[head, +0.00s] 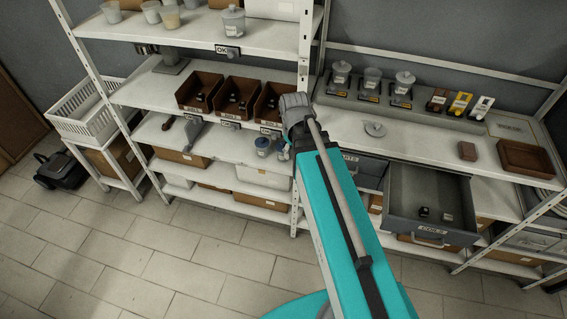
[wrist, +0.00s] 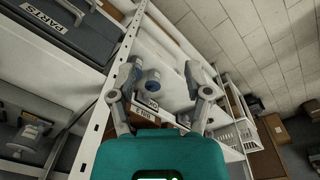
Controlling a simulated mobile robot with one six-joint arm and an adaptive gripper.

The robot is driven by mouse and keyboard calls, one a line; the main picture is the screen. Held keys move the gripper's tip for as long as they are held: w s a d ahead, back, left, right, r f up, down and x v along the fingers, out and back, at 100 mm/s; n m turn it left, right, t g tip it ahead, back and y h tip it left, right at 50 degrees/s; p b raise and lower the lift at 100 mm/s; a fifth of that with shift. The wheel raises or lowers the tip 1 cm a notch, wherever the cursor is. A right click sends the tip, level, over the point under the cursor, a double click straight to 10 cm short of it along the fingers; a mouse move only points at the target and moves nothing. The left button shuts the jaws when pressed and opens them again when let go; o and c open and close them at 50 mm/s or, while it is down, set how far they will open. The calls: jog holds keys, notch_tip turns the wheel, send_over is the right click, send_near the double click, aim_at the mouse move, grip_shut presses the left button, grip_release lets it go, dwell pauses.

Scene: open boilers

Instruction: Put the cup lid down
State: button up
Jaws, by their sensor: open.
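A grey round lid with a knob (head: 374,129) lies flat on the right-hand worktop, apart from the cups behind it. My gripper (wrist: 162,70) is open in the wrist view, with its two fingers spread and nothing held. In the head view my wrist hides most of it; it is at the left of the worktop, in front of the shelf unit. A small blue and grey container (head: 262,146) stands on a lower shelf beside it. This container also shows between and beyond the fingers in the wrist view (wrist: 152,80), not touched as far as I can see.
Brown bins (head: 238,97) fill the middle shelf. A shelf post (head: 303,60) stands near my wrist. The worktop around the lid is clear.

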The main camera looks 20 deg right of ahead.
jog(key=s+a+m, duration=0.3)
jog(key=s+a, duration=0.1)
jog(key=shift+a, duration=0.35)
notch_tip(320, 180, down, 11)
jog(key=b, duration=1.1)
